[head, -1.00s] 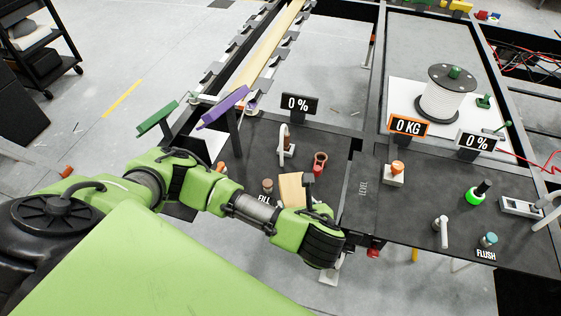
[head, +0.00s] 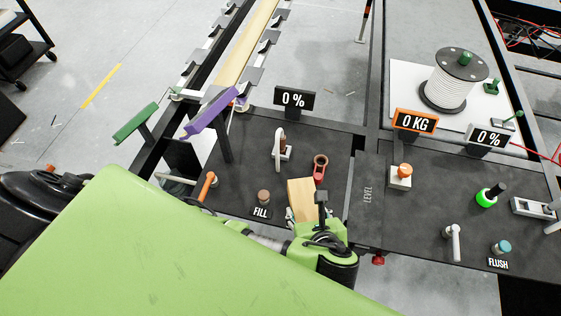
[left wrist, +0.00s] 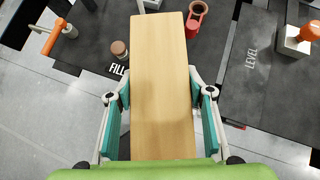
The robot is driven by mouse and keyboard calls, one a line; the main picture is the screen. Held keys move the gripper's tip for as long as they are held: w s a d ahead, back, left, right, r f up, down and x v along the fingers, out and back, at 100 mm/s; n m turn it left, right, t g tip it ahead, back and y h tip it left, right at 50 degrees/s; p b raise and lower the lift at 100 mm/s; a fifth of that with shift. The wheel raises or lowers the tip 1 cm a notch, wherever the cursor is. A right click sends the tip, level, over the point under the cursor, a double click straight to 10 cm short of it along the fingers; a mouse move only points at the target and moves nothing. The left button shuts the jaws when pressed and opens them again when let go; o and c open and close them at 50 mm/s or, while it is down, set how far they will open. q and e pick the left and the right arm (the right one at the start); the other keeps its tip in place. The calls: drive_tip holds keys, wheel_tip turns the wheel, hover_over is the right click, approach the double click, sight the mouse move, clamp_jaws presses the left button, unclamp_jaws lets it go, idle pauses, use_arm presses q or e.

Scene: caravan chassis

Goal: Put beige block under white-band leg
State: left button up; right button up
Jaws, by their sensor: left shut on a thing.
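The beige block (head: 301,190) is a long, light wooden piece. My left gripper (head: 306,216) is shut on it near the front edge of the black deck. In the left wrist view the block (left wrist: 160,60) runs lengthwise between the teal-padded fingers of the left gripper (left wrist: 160,97), its far end pointing at the deck. The block's near end is hidden by my green wrist. I cannot make out a leg with a white band in either view. My right gripper is not in view.
The black deck (head: 240,160) carries a FILL knob (head: 263,197), an orange-handled lever (head: 207,186), a red ring-topped fitting (head: 320,168) and a white tap (head: 280,148). A red knob (head: 378,260) sits at the deck's front edge. Grey floor (head: 420,285) is open in front.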

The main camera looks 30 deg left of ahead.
sight(301, 190)
use_arm(q)
drive_tip(key=w+a+f+b, duration=0.1)
drive_tip(key=b, duration=0.1)
drive_tip(key=w+a+f+b, duration=0.1)
drive_tip(key=w+b, duration=0.1)
drive_tip(key=w+a+f+b, duration=0.1)
drive_tip(key=w+b, duration=0.1)
drive_tip(key=b, duration=0.1)
drive_tip(key=shift+a+f, duration=0.1)
drive_tip(key=shift+f, duration=0.05)
drive_tip(key=shift+w+a+f+p, duration=0.2)
drive_tip(key=shift+w+a+p, duration=0.3)
drive_tip(key=shift+w+a, duration=0.4)
drive_tip(key=x, duration=0.5)
drive_tip(key=shift+d+f+p, duration=0.25)
drive_tip(key=shift+f+p, duration=0.05)
drive_tip(key=shift+w+a+f, duration=0.15)
drive_tip(key=shift+w+f, duration=0.2)
drive_tip(key=shift+f, duration=0.15)
wheel_tip(301, 190, down, 3)
drive_tip(key=shift+w+a+f, duration=0.15)
drive_tip(key=shift+f, duration=0.15)
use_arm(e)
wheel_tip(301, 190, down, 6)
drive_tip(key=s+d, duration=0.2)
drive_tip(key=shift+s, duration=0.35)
use_arm(q)
drive_tip(key=o, duration=1.2)
drive_tip(key=shift+f, duration=0.1)
